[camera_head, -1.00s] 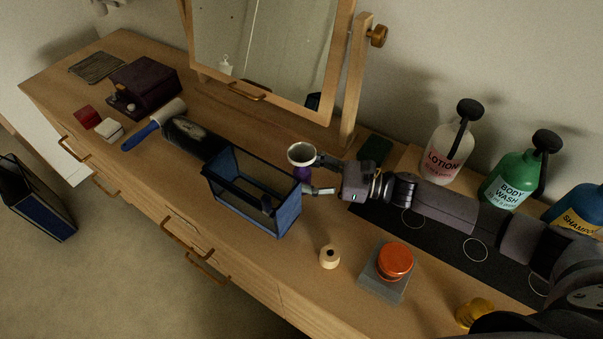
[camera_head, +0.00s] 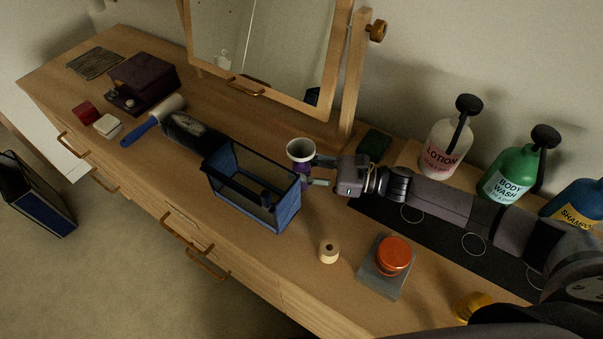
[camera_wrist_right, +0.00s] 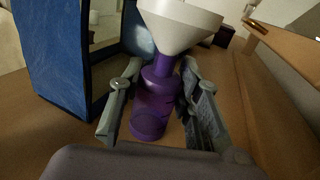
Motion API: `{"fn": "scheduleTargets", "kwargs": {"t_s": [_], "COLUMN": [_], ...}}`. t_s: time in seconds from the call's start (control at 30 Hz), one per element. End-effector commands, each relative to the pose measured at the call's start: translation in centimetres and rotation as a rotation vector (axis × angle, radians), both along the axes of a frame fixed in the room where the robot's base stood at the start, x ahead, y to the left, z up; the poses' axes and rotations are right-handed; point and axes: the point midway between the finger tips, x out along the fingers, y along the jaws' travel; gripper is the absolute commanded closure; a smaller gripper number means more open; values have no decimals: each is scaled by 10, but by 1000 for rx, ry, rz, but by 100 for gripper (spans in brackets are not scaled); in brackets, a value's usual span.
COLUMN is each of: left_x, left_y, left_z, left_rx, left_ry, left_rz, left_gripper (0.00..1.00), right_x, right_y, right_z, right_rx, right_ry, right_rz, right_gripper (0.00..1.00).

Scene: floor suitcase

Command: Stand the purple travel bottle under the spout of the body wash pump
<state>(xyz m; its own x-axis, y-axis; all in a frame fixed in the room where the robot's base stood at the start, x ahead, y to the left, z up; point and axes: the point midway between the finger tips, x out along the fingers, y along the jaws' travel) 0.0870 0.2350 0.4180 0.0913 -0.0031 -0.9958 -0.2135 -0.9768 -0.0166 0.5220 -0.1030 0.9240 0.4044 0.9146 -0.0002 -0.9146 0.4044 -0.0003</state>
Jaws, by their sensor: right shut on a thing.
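The purple travel bottle (camera_wrist_right: 154,104) stands upright on the dresser in the right wrist view, with a white funnel (camera_wrist_right: 180,22) in its neck. In the head view the funnel (camera_head: 300,150) hides most of the bottle (camera_head: 303,167). My right gripper (camera_head: 315,171) reaches in from the right and is shut on the bottle, one finger on each side. The green body wash pump (camera_head: 511,174) stands at the right, well away from the bottle, with a black pump head (camera_head: 545,137). My left gripper is not in view.
A blue-framed clear case (camera_head: 285,209) stands close beside the bottle. A black mat (camera_head: 440,231) with white circles lies before the lotion (camera_head: 440,150), body wash and shampoo (camera_head: 580,212). An orange-lidded jar (camera_head: 394,254) and a small beige bottle (camera_head: 329,253) are nearer the front.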

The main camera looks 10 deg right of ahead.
Motion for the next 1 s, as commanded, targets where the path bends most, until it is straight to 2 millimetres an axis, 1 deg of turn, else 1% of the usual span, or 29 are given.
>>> {"fn": "scheduleTargets", "kwargs": {"t_s": [0.03, 0.2, 0.47, 0.67, 0.93, 1.0], "left_x": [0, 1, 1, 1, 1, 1], "left_y": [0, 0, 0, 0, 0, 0], "left_z": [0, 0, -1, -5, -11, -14], "left_rx": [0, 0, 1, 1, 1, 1], "left_ry": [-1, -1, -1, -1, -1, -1], "left_rz": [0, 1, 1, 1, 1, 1], "left_gripper": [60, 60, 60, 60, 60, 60], "right_x": [0, 0, 0, 0, 0, -6], "right_y": [0, 0, 0, 0, 0, -6], "right_z": [0, 0, 3, 14, 36, 33], "right_rx": [0, 0, 1, 0, 0, -1], "right_ry": [0, 0, 0, -2, -3, 1], "right_rz": [0, 0, 0, 1, 0, -2], "right_gripper": [89, 99, 99, 99, 99, 99]}}
